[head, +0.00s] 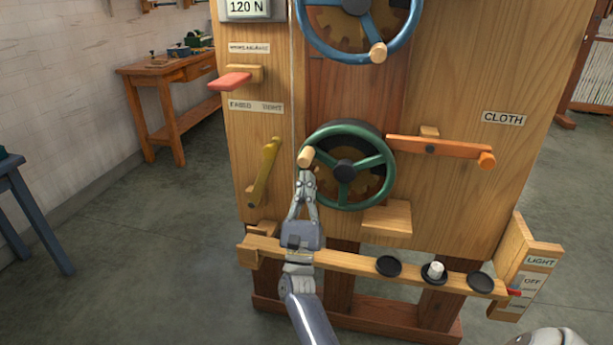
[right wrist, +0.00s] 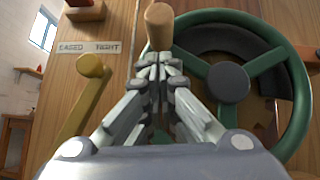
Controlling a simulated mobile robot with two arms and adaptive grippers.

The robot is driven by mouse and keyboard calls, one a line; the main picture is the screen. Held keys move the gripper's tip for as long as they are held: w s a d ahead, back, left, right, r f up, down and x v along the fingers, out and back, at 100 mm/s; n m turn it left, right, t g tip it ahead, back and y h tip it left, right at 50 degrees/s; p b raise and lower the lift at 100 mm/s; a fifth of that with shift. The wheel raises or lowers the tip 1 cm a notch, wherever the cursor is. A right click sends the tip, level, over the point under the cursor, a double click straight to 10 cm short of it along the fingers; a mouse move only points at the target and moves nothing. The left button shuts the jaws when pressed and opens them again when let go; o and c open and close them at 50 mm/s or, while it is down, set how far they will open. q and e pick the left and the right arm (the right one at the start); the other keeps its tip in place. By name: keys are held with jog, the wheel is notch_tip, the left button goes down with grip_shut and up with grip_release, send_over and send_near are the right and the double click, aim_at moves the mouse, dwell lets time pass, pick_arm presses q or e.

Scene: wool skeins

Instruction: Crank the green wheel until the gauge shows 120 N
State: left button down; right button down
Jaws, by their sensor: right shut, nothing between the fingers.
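The green wheel (head: 347,196) is mounted upright on the wooden panel, with a dark hub and a pale wooden crank knob (head: 306,156) at its left side. The gauge (head: 247,8) at the top left reads 120 N. My right gripper (head: 307,174) is shut and empty, its fingertips just below the knob. In the right wrist view the closed fingertips (right wrist: 158,62) are at the lower end of the knob (right wrist: 158,27); I cannot tell if they touch. The green wheel also shows there (right wrist: 297,100). My left gripper is not in view.
A blue wheel (head: 358,56) is above the green one. A red lever (head: 230,82), a yellow lever (head: 265,172) and an orange lever (head: 440,149) surround it. A wooden rail (head: 345,262) with black discs crosses below. A light switch box (head: 529,270) stands at right.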

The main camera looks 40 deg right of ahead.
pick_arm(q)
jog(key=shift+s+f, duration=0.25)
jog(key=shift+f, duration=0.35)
pick_arm(e)
jog(key=shift+r, duration=0.65)
